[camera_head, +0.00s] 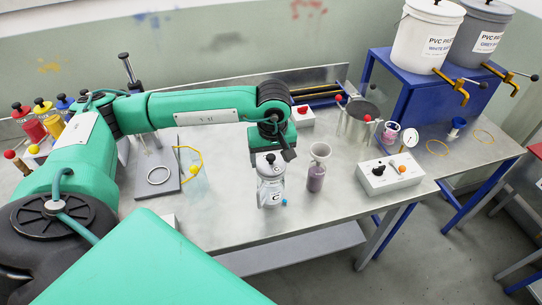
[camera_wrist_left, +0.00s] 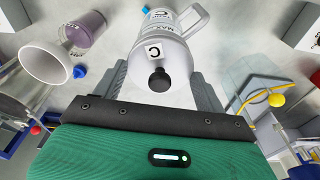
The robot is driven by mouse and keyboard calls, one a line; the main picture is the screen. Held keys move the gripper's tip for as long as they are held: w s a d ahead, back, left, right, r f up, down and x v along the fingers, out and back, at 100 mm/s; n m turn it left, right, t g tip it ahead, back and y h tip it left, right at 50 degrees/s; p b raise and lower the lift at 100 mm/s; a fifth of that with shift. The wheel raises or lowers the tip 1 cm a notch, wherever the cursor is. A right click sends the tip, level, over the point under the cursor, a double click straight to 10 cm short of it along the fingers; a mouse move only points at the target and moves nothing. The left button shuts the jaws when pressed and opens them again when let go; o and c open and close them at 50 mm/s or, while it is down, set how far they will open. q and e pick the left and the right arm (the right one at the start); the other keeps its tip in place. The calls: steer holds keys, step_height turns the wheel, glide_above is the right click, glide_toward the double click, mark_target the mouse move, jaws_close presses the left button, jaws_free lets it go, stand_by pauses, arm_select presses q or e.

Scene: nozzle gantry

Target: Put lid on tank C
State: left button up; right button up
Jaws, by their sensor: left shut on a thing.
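Tank C (camera_head: 270,189) is a pale bottle-like container with a side handle and a black C label. It stands upright near the table's front edge. It also shows in the left wrist view (camera_wrist_left: 172,45). A pale top with a black knob, which looks like the lid (camera_wrist_left: 158,79), lines up over the tank's mouth. My left gripper (camera_head: 269,160) is right above the tank, with its fingers on either side of this top, shut on it. Whether the lid is fully seated cannot be told. My right gripper is out of view.
A control box (camera_head: 390,173) lies farther right. A grey stand (camera_head: 170,172) with a ring is to the left. The table's front edge is near.

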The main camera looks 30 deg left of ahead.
arm_select(q)
steer(key=shift+b, duration=0.4)
stand_by(0.7)
steer(key=shift+b, duration=0.35)
stand_by(0.5)
steer(key=shift+f+b, duration=0.15)
steer(key=shift+b, duration=0.4)
stand_by(0.6)
steer(key=shift+b, duration=0.45)
stand_by(0.4)
steer(key=o, duration=1.1)
